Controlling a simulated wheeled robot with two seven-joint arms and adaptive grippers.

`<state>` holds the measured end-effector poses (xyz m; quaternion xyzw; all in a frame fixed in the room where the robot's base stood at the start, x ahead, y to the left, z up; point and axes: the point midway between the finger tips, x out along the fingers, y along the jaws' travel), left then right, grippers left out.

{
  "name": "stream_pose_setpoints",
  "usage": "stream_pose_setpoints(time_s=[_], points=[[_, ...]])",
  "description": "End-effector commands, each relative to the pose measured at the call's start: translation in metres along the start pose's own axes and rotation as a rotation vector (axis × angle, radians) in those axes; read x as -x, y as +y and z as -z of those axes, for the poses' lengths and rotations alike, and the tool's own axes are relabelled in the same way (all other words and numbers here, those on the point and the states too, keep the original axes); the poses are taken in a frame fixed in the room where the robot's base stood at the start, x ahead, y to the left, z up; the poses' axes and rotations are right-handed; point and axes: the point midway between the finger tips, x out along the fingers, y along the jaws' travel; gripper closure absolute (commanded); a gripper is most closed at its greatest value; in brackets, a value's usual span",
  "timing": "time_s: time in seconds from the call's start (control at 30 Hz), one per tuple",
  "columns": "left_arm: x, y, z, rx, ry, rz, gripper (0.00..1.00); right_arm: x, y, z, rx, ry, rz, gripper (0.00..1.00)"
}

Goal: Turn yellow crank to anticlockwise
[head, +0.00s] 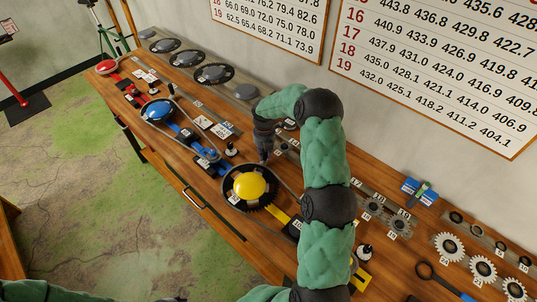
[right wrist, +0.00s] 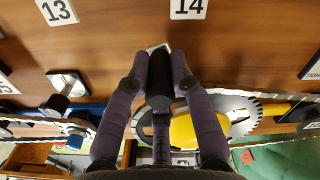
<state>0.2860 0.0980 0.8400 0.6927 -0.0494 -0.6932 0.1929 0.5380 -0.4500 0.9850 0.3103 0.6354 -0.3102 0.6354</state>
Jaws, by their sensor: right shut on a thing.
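The yellow crank's domed hub (head: 249,185) sits inside a dark toothed ring on the bench, at the middle of the head view. In the right wrist view the yellow hub (right wrist: 196,130) is partly hidden behind my fingers. My right gripper (head: 264,157) reaches down at the hub's upper right edge. In the right wrist view its purple fingers close around a black cylindrical crank handle (right wrist: 159,75). The handle is hidden by the gripper in the head view. Part of my left arm shows at the bottom left, but its gripper does not show.
A blue crank (head: 157,110) and a red crank (head: 106,66) stand further left along the wooden bench (head: 212,183). Chains run around the wheels. The wall is close behind.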

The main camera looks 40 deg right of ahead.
Motion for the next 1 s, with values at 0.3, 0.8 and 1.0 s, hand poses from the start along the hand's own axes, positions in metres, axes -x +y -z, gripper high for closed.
stream_pose_setpoints(time_s=[0.3, 0.8, 1.0], points=[[0.001, 0.000, 0.000, 0.000, 0.000, 0.000, 0.60, 0.001, 0.017, -0.002, -0.001, -0.002, -0.003, 1.00], [0.001, 0.000, 0.000, 0.000, 0.000, 0.000, 0.60, 0.001, 0.023, -0.002, -0.001, -0.001, -0.002, 1.00], [0.001, 0.000, 0.000, 0.000, 0.000, 0.000, 0.60, 0.001, 0.023, -0.002, -0.001, -0.001, -0.002, 1.00]])
